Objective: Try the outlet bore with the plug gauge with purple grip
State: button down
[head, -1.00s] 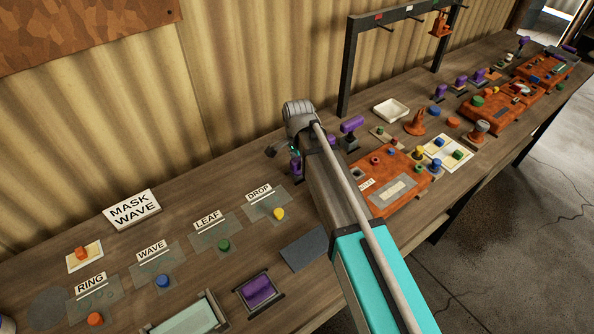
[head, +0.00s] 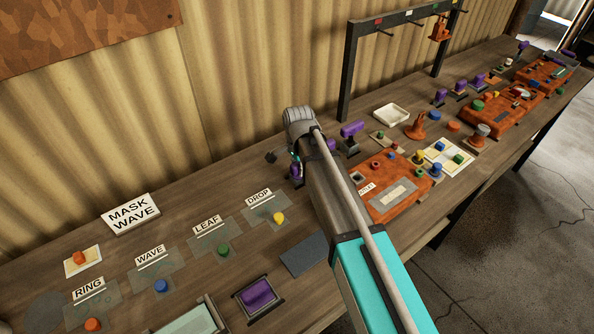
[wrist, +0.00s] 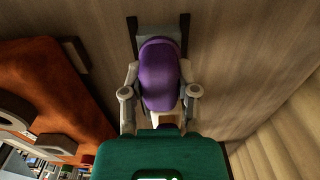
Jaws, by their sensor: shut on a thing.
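A purple grip (wrist: 158,75) lies between the two fingers of my gripper (wrist: 160,92) in the wrist view, and the fingers are shut on it. Its far end is at a grey holder with two dark posts (wrist: 158,32); I cannot tell if it is clear of the holder. The gauge's plug end is hidden. In the head view my gripper (head: 292,160) is largely behind my arm, with a purple patch (head: 295,172) below it. An orange block (head: 410,207) with several round openings lies to its right; its label is too small to read, so I cannot tell which opening is the outlet bore.
More purple grips (head: 351,129) stand in holders close by and farther along the bench. A white tray (head: 391,115) and an orange cone-like part (head: 415,127) stand behind the block. A dark rack (head: 345,75) rises near the wall. Labelled mats (head: 213,232) lie at left.

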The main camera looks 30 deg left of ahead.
jog(key=shift+r+p, duration=2.6)
jog(key=shift+s, duration=0.15)
